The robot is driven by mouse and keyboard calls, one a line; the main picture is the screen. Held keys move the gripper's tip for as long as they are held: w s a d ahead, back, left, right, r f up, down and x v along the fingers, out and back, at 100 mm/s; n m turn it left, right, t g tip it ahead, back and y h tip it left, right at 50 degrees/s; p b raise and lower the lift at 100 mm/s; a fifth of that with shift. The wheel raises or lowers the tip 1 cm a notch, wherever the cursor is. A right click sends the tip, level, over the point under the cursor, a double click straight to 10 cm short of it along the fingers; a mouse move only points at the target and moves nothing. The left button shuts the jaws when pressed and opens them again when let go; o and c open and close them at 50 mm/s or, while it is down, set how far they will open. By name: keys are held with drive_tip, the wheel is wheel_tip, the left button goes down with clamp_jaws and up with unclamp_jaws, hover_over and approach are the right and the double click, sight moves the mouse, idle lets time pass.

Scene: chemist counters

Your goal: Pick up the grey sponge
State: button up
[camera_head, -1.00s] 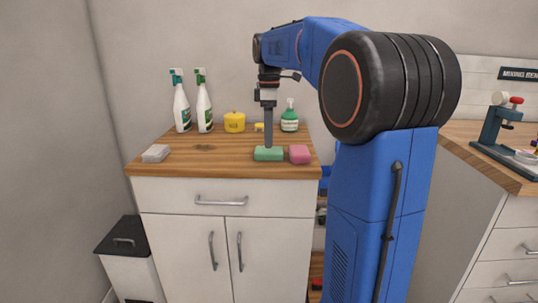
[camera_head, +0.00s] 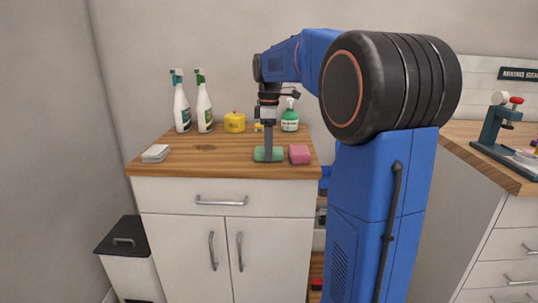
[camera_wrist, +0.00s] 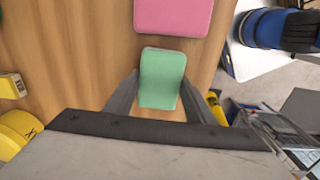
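The grey sponge (camera_head: 155,153) lies at the front left of the wooden counter top (camera_head: 200,160). It is out of the wrist view. My gripper (camera_head: 268,158) is far to its right, lowered at the green sponge (camera_head: 260,153) near the front edge. In the wrist view, my gripper's fingers (camera_wrist: 160,82) stand on either side of the green sponge (camera_wrist: 162,75), spread apart and close to its sides. Firm contact cannot be made out. The pink sponge (camera_head: 299,154) lies just right of the green one and shows at the top of the wrist view (camera_wrist: 172,14).
Two spray bottles (camera_head: 182,108) (camera_head: 204,107), a yellow pot (camera_head: 234,122) and a green soap bottle (camera_head: 290,117) stand along the back. The counter between the grey and green sponges is clear. A black-lidded bin (camera_head: 125,240) stands at lower left.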

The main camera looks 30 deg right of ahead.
drive_tip(key=shift+c, duration=0.4)
wheel_tip(320, 180, up, 10)
idle(0.3)
drive_tip(key=o, duration=0.4)
drive_tip(key=shift+c, duration=1.2)
drive_tip(key=shift+s, duration=0.1)
